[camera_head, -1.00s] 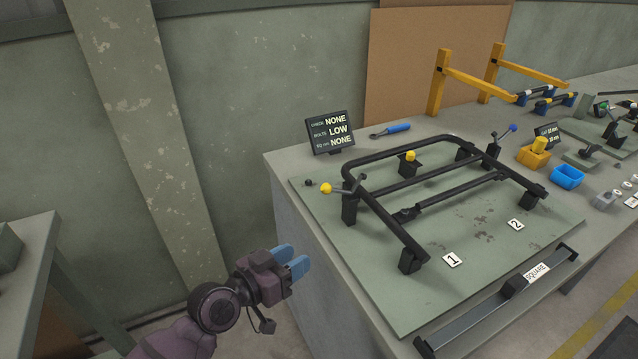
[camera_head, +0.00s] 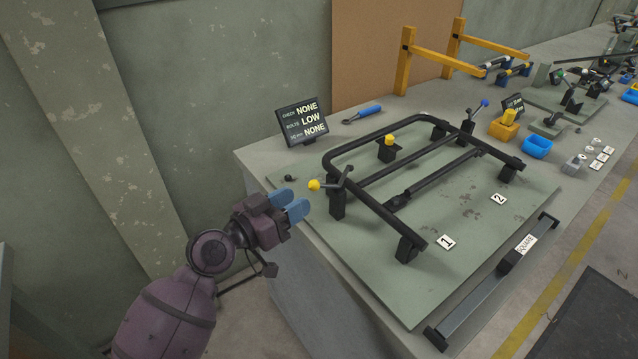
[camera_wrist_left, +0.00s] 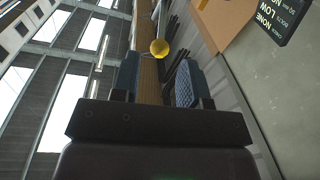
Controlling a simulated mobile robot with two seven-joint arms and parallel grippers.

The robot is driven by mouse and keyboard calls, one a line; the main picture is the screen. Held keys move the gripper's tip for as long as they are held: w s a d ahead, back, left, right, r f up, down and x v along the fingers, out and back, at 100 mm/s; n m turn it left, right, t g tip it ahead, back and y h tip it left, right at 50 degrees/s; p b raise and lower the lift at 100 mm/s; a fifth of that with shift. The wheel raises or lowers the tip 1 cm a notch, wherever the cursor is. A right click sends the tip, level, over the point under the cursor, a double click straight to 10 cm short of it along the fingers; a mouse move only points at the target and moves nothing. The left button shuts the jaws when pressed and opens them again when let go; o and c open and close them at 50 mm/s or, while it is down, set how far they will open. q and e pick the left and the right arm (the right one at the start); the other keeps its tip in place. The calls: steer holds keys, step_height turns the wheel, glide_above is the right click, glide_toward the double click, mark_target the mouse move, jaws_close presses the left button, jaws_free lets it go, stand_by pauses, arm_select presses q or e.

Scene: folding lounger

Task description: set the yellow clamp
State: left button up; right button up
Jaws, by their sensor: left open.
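The lever joins a black clamp block (camera_head: 337,200) on the frame's left side. My left gripper (camera_head: 292,203) is open, with blue fingers, just left of the knob in the head view. In the left wrist view the yellow knob (camera_wrist_left: 159,47) shows beyond and between the open fingertips (camera_wrist_left: 158,75). Nothing is between the fingers. My right gripper is not in view.
A small display (camera_head: 302,122) stands at the bench's back left, with a blue-handled tool (camera_head: 363,114) beside it. A blue-knobbed clamp (camera_head: 484,103) is at the frame's far corner. A grey square bar (camera_head: 490,285) lies along the front edge.

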mark_target(321, 186)
arm_select(q)
steer(key=x, duration=0.7)
steer(key=shift+w+d, duration=0.15)
steer(key=shift+d, duration=0.05)
steer(key=shift+c, duration=0.5)
jaws_close()
